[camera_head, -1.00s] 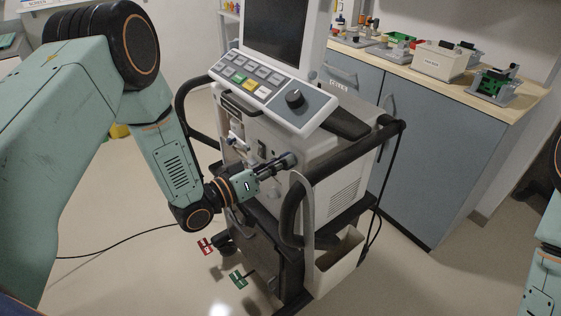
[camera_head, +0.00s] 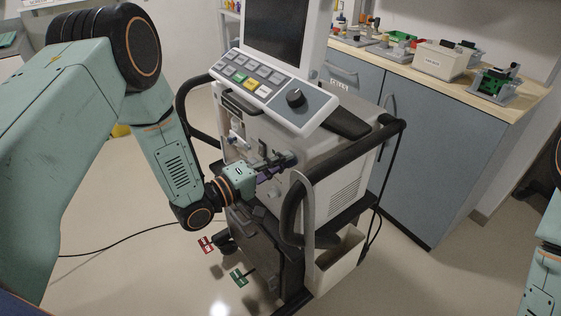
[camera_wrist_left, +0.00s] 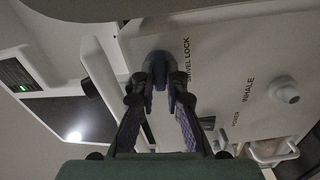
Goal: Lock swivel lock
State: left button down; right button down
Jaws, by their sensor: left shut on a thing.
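The swivel lock (camera_wrist_left: 159,72) is a dark knob on the pale front of the ventilator (camera_head: 292,160), next to the printed words "SWIVEL LOCK" in the left wrist view. My left gripper (camera_head: 282,162) is at this front panel, below the control keypad. In the left wrist view the fingertips of the left gripper (camera_wrist_left: 160,85) close on the knob from both sides, with their purple inner pads showing. The fingers hide most of the knob in the head view. My right gripper is out of view; only part of my right arm shows at the right edge.
A port labelled "INHALE" (camera_wrist_left: 285,90) sticks out beside the lock. A black handrail (camera_head: 350,155) curves around the ventilator's right side. A pale bin (camera_head: 338,262) hangs below it. Behind stands a grey cabinet (camera_head: 425,150) with several devices on top.

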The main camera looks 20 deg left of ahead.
pick_arm(q)
jog(key=shift+w+r+n, duration=0.1)
jog(key=shift+n, duration=0.7)
jog(key=c, duration=1.4)
grip_release()
jog(key=v, duration=1.2)
